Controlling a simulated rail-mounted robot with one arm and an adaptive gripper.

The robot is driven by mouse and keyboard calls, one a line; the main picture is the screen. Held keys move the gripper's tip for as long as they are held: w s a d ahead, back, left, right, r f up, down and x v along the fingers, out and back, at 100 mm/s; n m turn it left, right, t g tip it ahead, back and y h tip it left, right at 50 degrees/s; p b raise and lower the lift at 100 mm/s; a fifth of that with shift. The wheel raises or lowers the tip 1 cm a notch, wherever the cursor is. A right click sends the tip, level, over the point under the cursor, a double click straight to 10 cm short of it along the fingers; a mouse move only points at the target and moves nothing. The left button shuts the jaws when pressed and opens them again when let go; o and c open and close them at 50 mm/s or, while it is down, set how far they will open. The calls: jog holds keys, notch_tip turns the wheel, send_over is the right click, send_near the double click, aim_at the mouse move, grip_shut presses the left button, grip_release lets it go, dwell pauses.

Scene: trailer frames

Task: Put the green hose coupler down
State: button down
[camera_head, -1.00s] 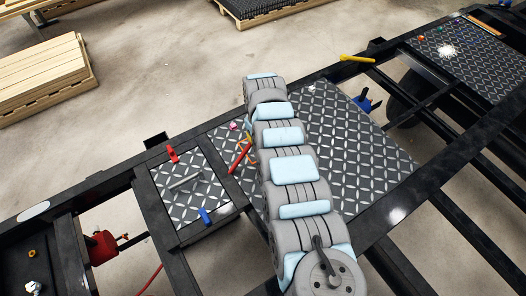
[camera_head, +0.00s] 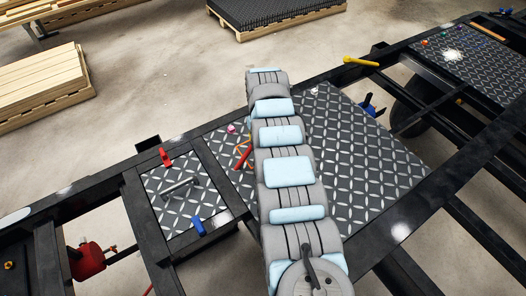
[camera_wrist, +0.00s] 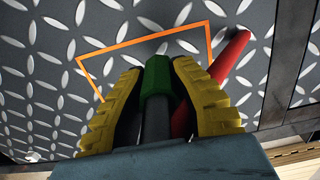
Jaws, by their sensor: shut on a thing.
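In the wrist view the green hose coupler (camera_wrist: 157,76) sits between the yellow ribbed fingers of my gripper (camera_wrist: 159,68), which is shut on it. A dark grey cylindrical part shows just below the green part, between the fingers. An orange outline (camera_wrist: 150,39) lies on the diamond plate (camera_wrist: 60,45) beyond the coupler. I cannot tell whether the coupler touches the plate. In the head view my arm hides the gripper and the coupler; part of the orange outline (camera_head: 240,141) shows at the arm's left edge.
A red bar (camera_wrist: 233,55) lies close to the right finger; it also shows in the head view (camera_head: 243,157). A small pink item (camera_head: 231,128) lies nearby. A red clamp (camera_head: 165,157), a blue clamp (camera_head: 198,226) and a metal handle (camera_head: 180,187) are on the left plate. The right plate (camera_head: 355,150) has bare room.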

jog(key=shift+w+f+b, duration=0.2)
jog(key=shift+f+b, duration=0.6)
jog(key=shift+b, duration=0.2)
jog(key=shift+f+b, duration=0.6)
jog(key=shift+f, duration=0.5)
jog(key=c, duration=1)
grip_release()
notch_tip(320, 180, up, 12)
jog(key=shift+r+p, duration=0.15)
jog(key=shift+p, duration=0.65)
